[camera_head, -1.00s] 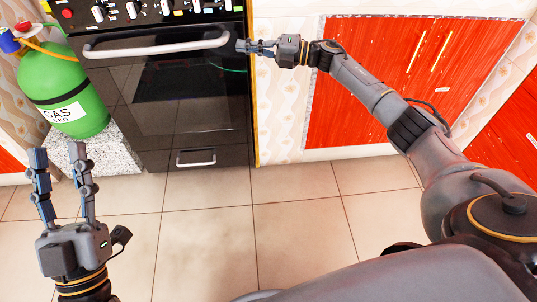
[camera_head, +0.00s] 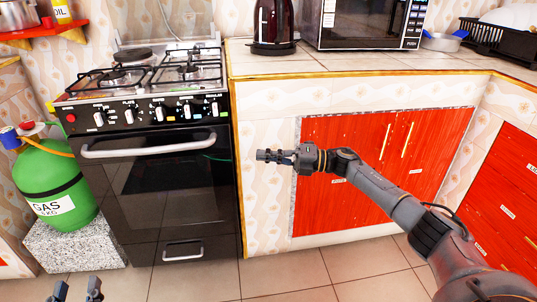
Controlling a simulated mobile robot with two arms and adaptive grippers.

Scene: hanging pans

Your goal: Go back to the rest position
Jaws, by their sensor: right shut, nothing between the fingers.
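My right gripper (camera_head: 268,155) reaches in from the right and points left, in front of the patterned wall panel beside the stove. Its fingers are together and hold nothing. My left gripper (camera_head: 78,289) shows only as two fingertips at the bottom left edge. The fingertips are apart with nothing between them; the rest of that gripper is out of view.
A black stove (camera_head: 168,185) with an oven handle stands left of centre. A green gas bottle (camera_head: 55,188) sits on a speckled block (camera_head: 75,248). Red cupboards (camera_head: 335,190), a counter with a dark kettle (camera_head: 274,25) and a microwave (camera_head: 365,22) are at right. The tiled floor in front is clear.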

